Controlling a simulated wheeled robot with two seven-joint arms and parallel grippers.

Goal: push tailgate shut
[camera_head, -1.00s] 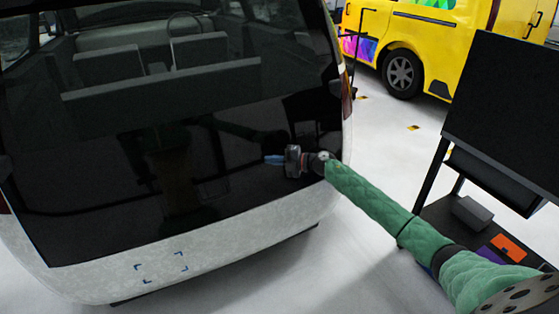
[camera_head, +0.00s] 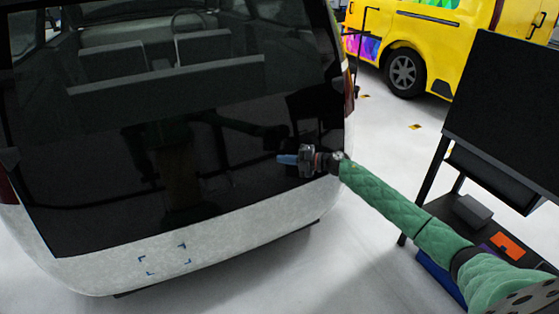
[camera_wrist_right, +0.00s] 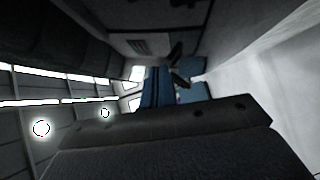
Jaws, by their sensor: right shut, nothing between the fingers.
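The tailgate (camera_head: 150,262) is the rear of a white van, with a large glossy dark panel (camera_head: 230,185) and a pale lower band. It looks near its closed position, but I cannot tell whether it is fully shut. My right gripper (camera_head: 286,159) is shut and empty, with blue fingertips pointing left in front of the panel's right side. I cannot tell whether they touch it. The blue fingers also show in the right wrist view (camera_wrist_right: 154,88). My left gripper is not in view.
A black stand with a screen (camera_head: 505,115) stands at the right, its lower shelf holding a dark box (camera_head: 472,211) and an orange card (camera_head: 507,246). A yellow van (camera_head: 425,50) is parked behind. Pale open floor (camera_head: 385,160) lies between.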

